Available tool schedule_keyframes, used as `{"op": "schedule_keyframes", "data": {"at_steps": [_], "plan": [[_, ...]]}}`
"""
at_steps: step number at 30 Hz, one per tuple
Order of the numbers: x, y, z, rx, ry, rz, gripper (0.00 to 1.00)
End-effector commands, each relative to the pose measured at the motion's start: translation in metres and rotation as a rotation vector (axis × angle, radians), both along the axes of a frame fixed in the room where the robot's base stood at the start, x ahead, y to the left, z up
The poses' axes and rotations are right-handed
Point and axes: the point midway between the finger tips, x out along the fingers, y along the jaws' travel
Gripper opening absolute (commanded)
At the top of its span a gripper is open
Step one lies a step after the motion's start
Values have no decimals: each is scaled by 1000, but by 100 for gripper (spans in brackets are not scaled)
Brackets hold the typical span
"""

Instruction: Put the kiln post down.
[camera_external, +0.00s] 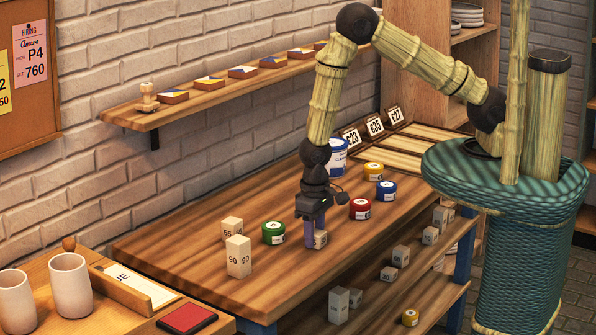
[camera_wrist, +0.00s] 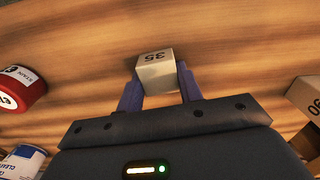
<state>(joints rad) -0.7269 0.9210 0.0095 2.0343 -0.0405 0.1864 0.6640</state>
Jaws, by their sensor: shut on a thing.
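A small pale kiln post marked 35 (camera_wrist: 156,70) is between the two fingers of my gripper (camera_wrist: 160,92) in the wrist view. In the external view my gripper (camera_external: 313,236) points down over the middle of the wooden table (camera_external: 240,287), shut on this post (camera_external: 321,239). The post is upright and very low at the tabletop. I cannot tell whether its base touches the wood. The fingers hide part of it in the external view.
Left stand posts marked 90 (camera_external: 238,257) and 55 (camera_external: 232,229) and a green pot (camera_external: 273,233). Right are red (camera_external: 360,209), blue (camera_external: 386,191) and yellow (camera_external: 373,171) pots, with a white can (camera_external: 338,157) behind. Bare wood lies in front of my gripper.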

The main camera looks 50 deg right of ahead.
Motion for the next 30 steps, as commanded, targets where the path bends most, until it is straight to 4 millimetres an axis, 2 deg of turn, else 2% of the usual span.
{"op": "schedule_keyframes", "data": {"at_steps": [8, 21, 25, 30], "plan": [[1, 1, 13, 2, -3, 0, 8], [1, 1, 83, 3, -4, 0, 8], [0, 0, 96, 1, -2, 0, 8], [0, 0, 101, 0, 0, 0, 8]]}}
